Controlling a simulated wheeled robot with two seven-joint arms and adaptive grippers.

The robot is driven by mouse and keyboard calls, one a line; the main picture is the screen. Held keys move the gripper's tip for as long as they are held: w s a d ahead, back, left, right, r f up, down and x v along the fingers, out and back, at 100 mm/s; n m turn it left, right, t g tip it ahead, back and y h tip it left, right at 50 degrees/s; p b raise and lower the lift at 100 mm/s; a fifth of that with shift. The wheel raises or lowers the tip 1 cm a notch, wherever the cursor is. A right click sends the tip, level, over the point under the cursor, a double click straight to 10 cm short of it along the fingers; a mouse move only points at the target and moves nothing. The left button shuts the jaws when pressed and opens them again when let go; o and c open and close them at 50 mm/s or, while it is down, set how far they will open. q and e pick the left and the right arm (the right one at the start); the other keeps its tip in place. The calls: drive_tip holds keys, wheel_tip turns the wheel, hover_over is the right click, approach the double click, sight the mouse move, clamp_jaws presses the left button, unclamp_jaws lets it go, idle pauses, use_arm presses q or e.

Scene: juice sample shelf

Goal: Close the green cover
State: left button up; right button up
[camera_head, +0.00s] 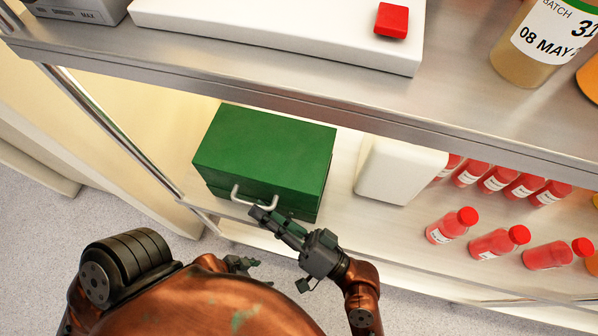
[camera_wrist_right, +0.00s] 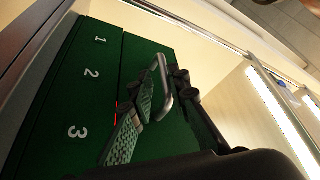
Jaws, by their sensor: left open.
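A green box (camera_head: 263,150) with its cover on top stands on the lower shelf at the left. A dark seam runs low along its front, near a pale handle (camera_head: 255,197). In the right wrist view, the handle (camera_wrist_right: 162,88) lies between the two fingers of my right gripper (camera_wrist_right: 160,82); whether they press on it is unclear. The green surface (camera_wrist_right: 75,95) beside it bears the numerals 1, 2 and 3, and a little red shows at the seam. In the head view, my right gripper (camera_head: 267,215) is at the handle. My left gripper (camera_head: 240,263) is open and empty, below the shelf, partly hidden by my arm.
A white block (camera_head: 398,172) stands right of the box, with several red bottles (camera_head: 497,242) beyond it. The upper shelf edge (camera_head: 300,98) runs above the box. A metal post (camera_head: 130,150) stands at the left.

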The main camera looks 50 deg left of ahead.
drive_tip(key=v, duration=1)
drive_tip(key=shift+f, duration=0.2)
drive_tip(key=shift+d, duration=0.1)
